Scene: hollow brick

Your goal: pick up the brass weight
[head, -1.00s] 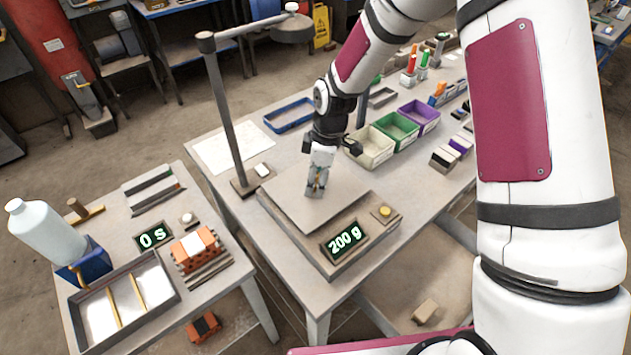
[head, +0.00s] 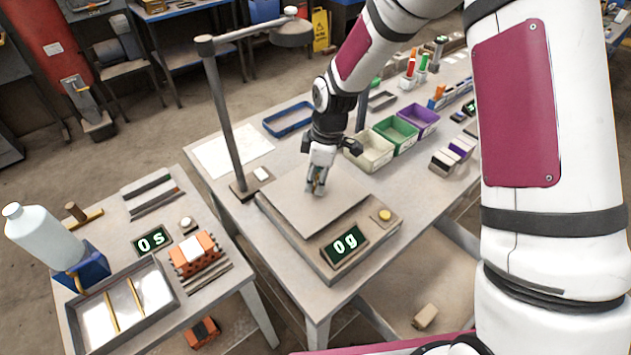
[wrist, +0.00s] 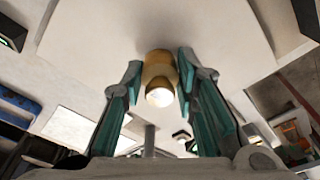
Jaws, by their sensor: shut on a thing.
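The brass weight (wrist: 159,70) shows in the wrist view as a small gold cylinder with a bright end, between the two fingers of my gripper (wrist: 158,82). The fingers have teal pads and are shut on it. In the head view my gripper (head: 317,188) points down over the pan of the scale (head: 307,207), and the weight is mostly hidden by the fingers. The scale display (head: 345,243) reads 0 g. The weight appears just above the pan; the gap is too small to judge.
A lamp post (head: 226,115) stands left of the scale. Cream (head: 371,152), green (head: 396,134) and purple (head: 420,119) bins stand to the right. A side table at left holds a bottle (head: 42,235), a tray (head: 160,290) and an orange brick (head: 194,253).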

